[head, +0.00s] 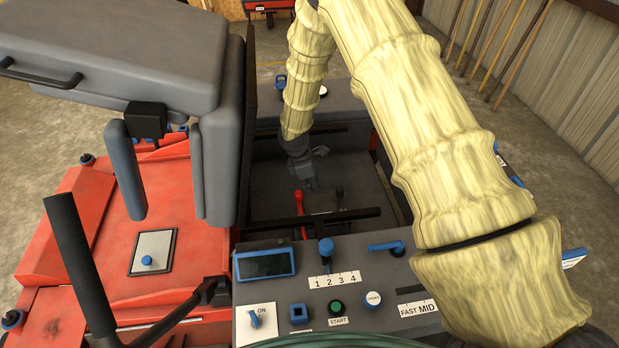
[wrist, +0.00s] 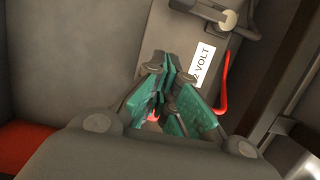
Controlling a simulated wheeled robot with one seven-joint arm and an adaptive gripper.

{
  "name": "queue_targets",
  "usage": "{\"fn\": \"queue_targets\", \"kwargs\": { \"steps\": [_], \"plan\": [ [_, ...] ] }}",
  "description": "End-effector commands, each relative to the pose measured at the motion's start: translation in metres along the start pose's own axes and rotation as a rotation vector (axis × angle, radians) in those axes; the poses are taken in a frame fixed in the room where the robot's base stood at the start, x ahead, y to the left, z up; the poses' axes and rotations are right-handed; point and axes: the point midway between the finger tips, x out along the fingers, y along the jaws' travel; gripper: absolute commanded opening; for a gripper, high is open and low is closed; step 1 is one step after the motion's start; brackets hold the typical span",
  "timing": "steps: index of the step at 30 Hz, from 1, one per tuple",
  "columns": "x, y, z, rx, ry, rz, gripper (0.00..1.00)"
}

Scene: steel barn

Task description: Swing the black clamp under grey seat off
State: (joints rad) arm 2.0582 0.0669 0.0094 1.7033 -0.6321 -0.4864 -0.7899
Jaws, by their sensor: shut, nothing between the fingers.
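The grey seat (head: 120,50) is tipped up at the left of the head view. Behind the control panel is a dark bay with a red clamp or lever (head: 299,200) and a small black part (head: 340,193), likely the black clamp. My gripper (head: 311,184) reaches down into this bay, close to both. A little red shows behind the fingers.
A red cable (wrist: 226,85) curves right of the label. The control panel (head: 350,275) with its knobs stands in front of the bay, with a dark bar (head: 335,216) along its edge.

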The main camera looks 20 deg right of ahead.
Motion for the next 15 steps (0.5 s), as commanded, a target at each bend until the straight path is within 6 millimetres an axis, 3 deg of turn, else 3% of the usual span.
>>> {"fn": "queue_targets", "kwargs": {
  "steps": [4,9,15],
  "plan": [
    [0.024,-0.001,0.0,0.001,-0.001,-0.003,0.0],
    [0.027,0.0,0.024,0.002,0.0,-0.001,0.0],
    [0.03,0.0,0.036,0.001,0.0,0.0,0.0]
  ]
}}
